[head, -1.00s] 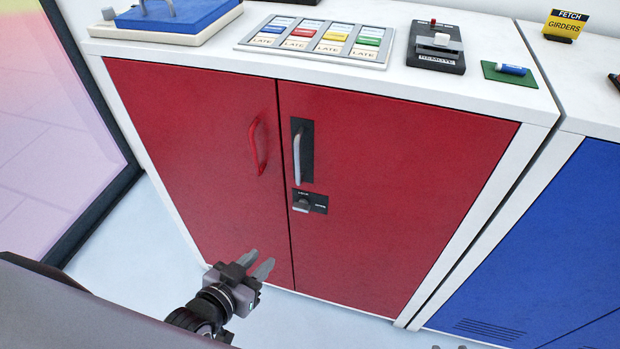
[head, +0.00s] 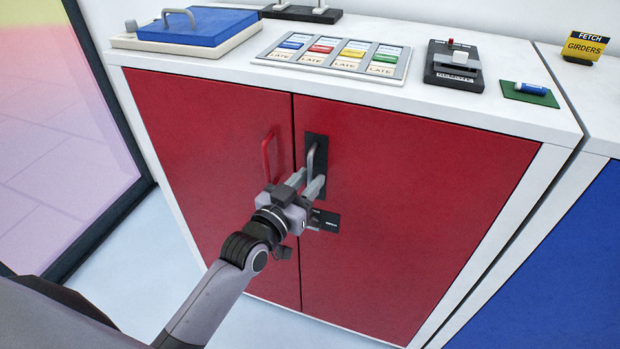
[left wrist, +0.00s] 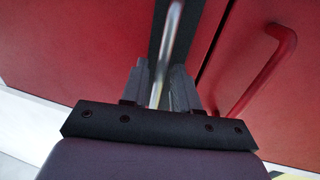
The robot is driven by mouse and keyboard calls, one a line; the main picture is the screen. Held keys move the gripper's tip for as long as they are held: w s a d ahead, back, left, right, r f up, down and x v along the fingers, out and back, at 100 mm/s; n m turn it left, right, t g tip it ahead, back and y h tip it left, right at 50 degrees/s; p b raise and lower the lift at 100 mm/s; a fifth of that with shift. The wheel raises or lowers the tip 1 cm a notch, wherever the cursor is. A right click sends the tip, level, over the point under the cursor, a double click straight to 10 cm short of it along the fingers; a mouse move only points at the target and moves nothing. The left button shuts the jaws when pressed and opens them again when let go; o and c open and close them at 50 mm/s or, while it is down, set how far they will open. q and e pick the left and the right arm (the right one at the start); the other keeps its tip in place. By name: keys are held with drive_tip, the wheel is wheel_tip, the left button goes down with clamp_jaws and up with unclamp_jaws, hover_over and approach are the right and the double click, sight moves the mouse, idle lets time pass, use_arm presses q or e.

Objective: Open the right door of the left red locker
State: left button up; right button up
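The left red locker has a left door (head: 200,130) and a right door (head: 420,180), both closed. The right door carries a grey bar handle (head: 311,158) on a black plate, with a small latch (head: 327,219) on a black plate below, partly hidden by my gripper. My left gripper (head: 308,182) is at the lower part of the grey handle, fingers open. In the left wrist view the grey handle (left wrist: 170,45) runs between the two fingers (left wrist: 160,88), with a gap visible; I cannot tell whether either finger touches it. My right gripper is not in view.
The left door's red handle (head: 266,158) is close beside my gripper. The white locker top holds a blue-lidded box (head: 195,27), a label panel (head: 335,55), a black switch box (head: 452,65) and a green pad (head: 530,94). A blue locker (head: 570,260) stands at right.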

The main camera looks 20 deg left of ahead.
use_arm(q)
drive_tip(key=shift+w+d, duration=0.15)
drive_tip(key=shift+w, duration=0.4)
clamp_jaws()
drive_tip(key=shift+s, duration=0.15)
